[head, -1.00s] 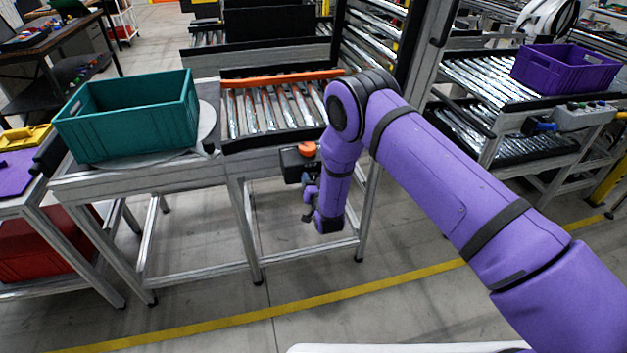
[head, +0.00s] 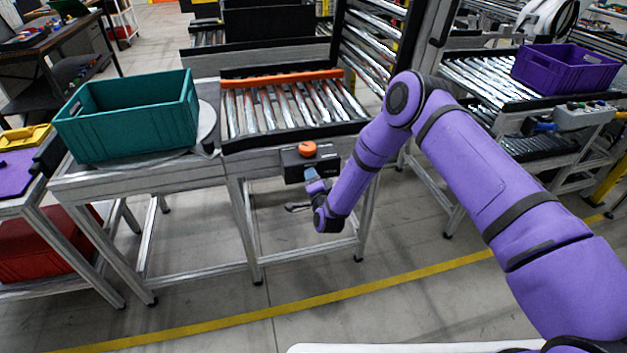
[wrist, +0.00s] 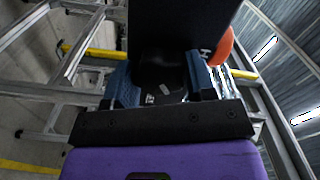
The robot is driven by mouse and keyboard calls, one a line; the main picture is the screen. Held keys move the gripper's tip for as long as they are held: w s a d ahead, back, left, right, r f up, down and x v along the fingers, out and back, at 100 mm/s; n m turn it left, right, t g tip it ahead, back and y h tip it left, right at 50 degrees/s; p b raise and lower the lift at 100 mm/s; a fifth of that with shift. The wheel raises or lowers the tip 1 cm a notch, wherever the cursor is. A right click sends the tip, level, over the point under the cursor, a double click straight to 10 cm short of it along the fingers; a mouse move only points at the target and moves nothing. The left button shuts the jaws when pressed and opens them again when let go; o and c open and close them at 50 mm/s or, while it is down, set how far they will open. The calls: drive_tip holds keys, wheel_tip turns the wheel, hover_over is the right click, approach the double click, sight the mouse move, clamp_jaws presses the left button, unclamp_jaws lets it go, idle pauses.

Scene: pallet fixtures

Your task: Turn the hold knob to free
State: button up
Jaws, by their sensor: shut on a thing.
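The black control box (head: 311,165) is fixed to the front edge of the roller table and has an orange round button (head: 308,149) on top. In the wrist view the box (wrist: 180,22) fills the upper middle, with the orange button (wrist: 222,48) at its right. My gripper (head: 313,178) is at the front of the box. In the wrist view its two blue fingers (wrist: 161,84) are on either side of a dark knob (wrist: 160,72), shut on it. A small light mark shows near the knob. The knob's setting cannot be read, and the head view hides it behind my gripper.
A teal crate (head: 128,130) stands on the left table. The roller conveyor (head: 290,108) with an orange bar lies behind the box. A purple crate (head: 565,68) stands on the right conveyor. Table legs are below; the floor in front is clear.

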drive_tip(key=m, duration=0.4)
drive_tip(key=shift+f, duration=0.15)
drive_tip(key=shift+s+m, duration=0.1)
drive_tip(key=shift+m, duration=1.3)
drive_tip(key=o, duration=0.9)
drive_tip(key=v, duration=1)
drive_tip(key=shift+s+d, duration=0.1)
drive_tip(key=shift+s, duration=0.3)
